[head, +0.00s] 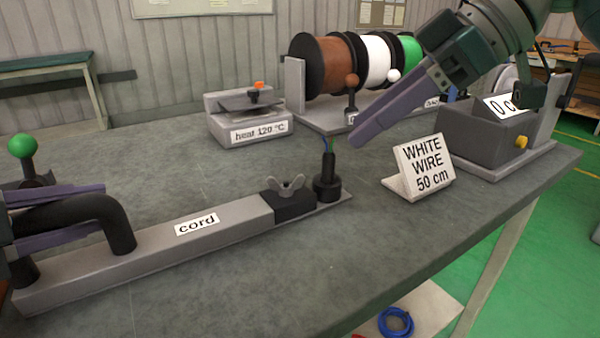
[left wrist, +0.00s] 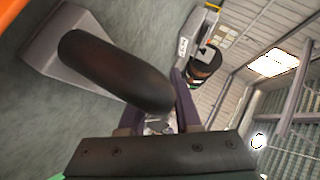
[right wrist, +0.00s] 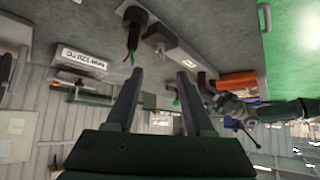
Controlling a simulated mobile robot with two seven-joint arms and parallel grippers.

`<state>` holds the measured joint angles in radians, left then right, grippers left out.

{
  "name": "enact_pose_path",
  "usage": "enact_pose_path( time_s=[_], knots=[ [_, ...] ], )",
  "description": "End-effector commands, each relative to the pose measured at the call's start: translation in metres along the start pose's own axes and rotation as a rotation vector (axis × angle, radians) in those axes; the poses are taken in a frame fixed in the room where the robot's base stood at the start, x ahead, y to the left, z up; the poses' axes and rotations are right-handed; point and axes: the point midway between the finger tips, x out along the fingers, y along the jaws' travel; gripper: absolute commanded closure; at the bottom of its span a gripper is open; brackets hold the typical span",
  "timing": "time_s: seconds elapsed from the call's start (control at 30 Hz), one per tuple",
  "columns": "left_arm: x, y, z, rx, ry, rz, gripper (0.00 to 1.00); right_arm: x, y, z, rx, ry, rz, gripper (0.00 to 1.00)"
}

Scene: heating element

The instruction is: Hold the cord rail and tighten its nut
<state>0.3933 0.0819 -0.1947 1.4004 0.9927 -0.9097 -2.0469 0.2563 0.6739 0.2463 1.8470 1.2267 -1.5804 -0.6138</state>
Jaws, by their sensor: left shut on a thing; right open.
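The cord rail (head: 165,252) is a long grey bar labelled "cord" along the front of the bench. My left gripper (head: 103,208) is shut on its black arched handle (head: 123,232); the handle also fills much of the left wrist view (left wrist: 115,70). The grey wing nut (head: 286,187) sits on a black block at the rail's right end; it shows small in the right wrist view (right wrist: 157,38). A black cord end (head: 327,175) with thin coloured wires stands upright beside it. My right gripper (head: 359,137) is open and empty, above and right of the nut, apart from it.
A "WHITE WIRE 50 cm" sign (head: 423,167) stands right of the cord end. Behind are a "heat 120 °C" device (head: 248,132) and wire spools (head: 322,66). The bench between rail and heater is clear.

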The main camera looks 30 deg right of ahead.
Motion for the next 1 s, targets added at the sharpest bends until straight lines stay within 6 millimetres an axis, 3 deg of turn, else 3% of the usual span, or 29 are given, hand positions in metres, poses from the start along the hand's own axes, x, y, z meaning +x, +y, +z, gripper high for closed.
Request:
enact_pose_path(
  time_s=[0.17, 0.6, 0.8, 1.0],
  knots=[
    [0.0, 0.001, 0.0, 0.0, 0.001, 0.002, 1.0, 0.017, -0.001, 0.0, 0.007, 0.005, 0.0, 0.47],
    [0.0, 0.001, 0.0, 0.0, 0.001, 0.002, 1.0, 0.102, -0.001, 0.0, 0.006, 0.003, 0.0, 0.47],
    [0.0, 0.001, 0.0, 0.0, 0.001, 0.001, 1.0, 0.116, -0.001, 0.0, 0.003, 0.001, 0.002, 0.47],
    [0.0, 0.0, 0.0, 0.0, 0.001, 0.001, 1.0, 0.117, -0.001, 0.0, 0.002, 0.001, 0.002, 0.47]
  ],
)
